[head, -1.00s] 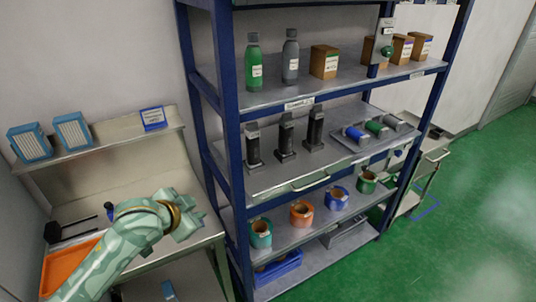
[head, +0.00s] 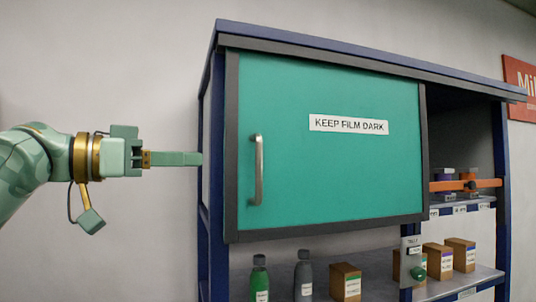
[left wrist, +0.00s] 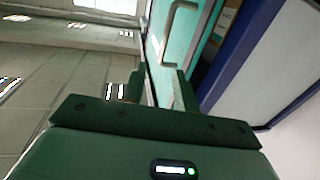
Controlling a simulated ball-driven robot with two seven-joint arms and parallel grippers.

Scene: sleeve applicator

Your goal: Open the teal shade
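The teal shade (head: 320,110) is a flat panel in a dark frame on the upper part of the blue shelf. It carries a "KEEP FILM DARK" label (head: 348,124) and covers the left and middle of the top compartment. Its upright metal handle (head: 257,170) is near its left edge. My left gripper (head: 198,158) is level with the handle, just left of the shelf post in the picture, pointing right and empty. In the left wrist view its fingers (left wrist: 158,88) stand apart, with the teal shade (left wrist: 205,25) and handle (left wrist: 172,35) beyond them. My right gripper is not in view.
Right of the shade, an open bay shows an orange bar (head: 465,185) and small items. The wall on the left is clear.

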